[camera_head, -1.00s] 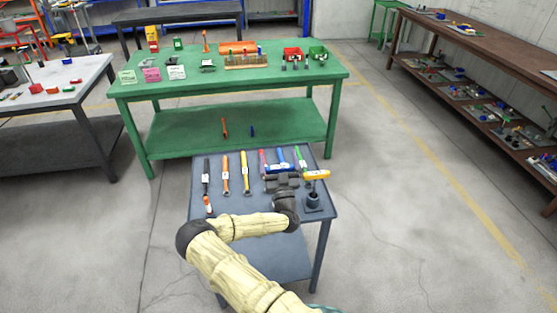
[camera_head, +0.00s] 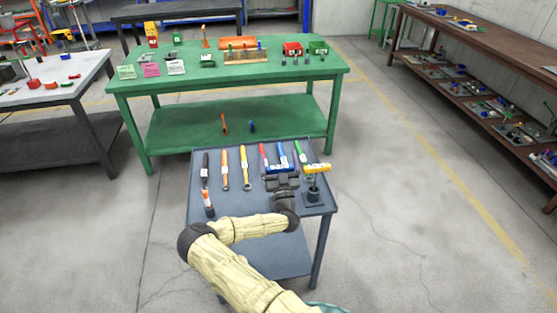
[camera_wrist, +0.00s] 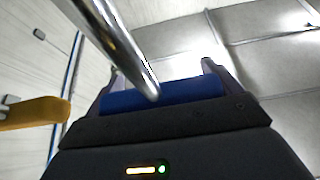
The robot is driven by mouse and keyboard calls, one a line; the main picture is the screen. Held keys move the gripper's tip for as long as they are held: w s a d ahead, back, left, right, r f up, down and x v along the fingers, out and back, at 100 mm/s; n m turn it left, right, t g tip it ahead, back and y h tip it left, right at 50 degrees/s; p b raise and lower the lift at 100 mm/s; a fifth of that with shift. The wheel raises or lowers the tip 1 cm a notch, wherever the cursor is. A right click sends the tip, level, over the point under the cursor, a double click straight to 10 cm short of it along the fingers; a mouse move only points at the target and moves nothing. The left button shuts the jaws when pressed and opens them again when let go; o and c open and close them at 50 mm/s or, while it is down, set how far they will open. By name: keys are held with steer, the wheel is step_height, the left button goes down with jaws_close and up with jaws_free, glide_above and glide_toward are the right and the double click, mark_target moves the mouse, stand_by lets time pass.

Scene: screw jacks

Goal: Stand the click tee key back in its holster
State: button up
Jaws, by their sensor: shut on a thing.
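My gripper (camera_head: 282,182) is over the right part of the grey tool table, left of the dark holster (camera_head: 314,196). It is shut on a blue bar-shaped handle (camera_wrist: 165,95), which shows as a blue bar beyond my fingers (camera_head: 277,169) in the head view. A shiny metal rod (camera_wrist: 110,40) crosses the wrist view near the blue handle; I cannot tell where it joins. A yellow tee handle (camera_head: 317,168) stands upright above the holster on a thin shaft. It also shows at the left of the wrist view (camera_wrist: 35,113). I cannot tell which is the click tee key.
On the grey table (camera_head: 235,202), long-handled tools lie in a row: black (camera_head: 205,165), orange (camera_head: 224,165) and yellow (camera_head: 245,165), with more beside my gripper. An orange-and-white item (camera_head: 208,203) is at the front left. The green bench (camera_head: 150,92) stands behind.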

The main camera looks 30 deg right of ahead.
steer(key=shift+f+b, duration=0.4)
steer(key=shift+f, duration=0.3)
steer(key=o, duration=1.8)
steer(key=shift+c, duration=0.2)
steer(key=shift+f, duration=0.1)
